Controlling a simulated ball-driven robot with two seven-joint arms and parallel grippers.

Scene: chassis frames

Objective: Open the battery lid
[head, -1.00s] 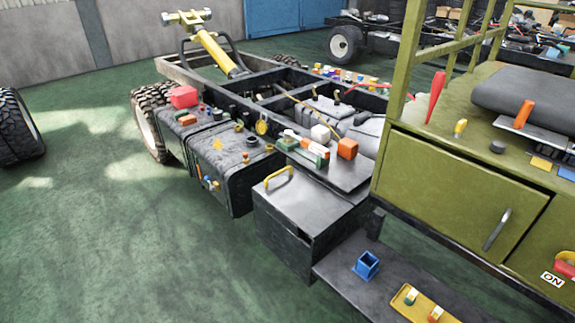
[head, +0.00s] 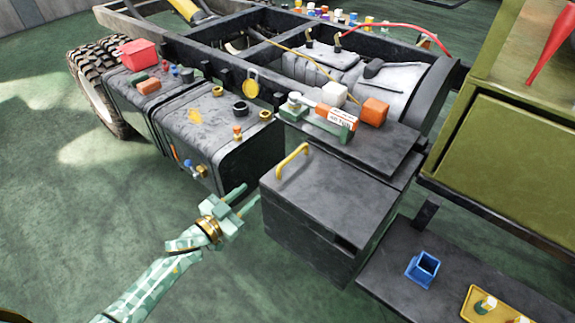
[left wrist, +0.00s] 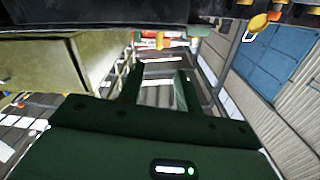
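The battery box is the dark grey box with a flat lid (head: 335,190) in the head view, and the lid lies closed on it. A yellow bar handle (head: 293,160) stands on the lid near its left edge. My left gripper (head: 246,198) is left of the box and apart from the handle and lid. Its two pale green fingers are apart with nothing between them. In the left wrist view the open gripper (left wrist: 160,80) also shows, its fingers spread and empty. My right gripper is not in view.
A dark tank (head: 215,140) with caps stands left of the box. A shelf behind the lid holds an orange cube (head: 375,112), a white cube (head: 334,94) and small parts. A blue holder (head: 422,268) and yellow tray (head: 492,308) sit front right. The green floor (head: 60,210) at left is clear.

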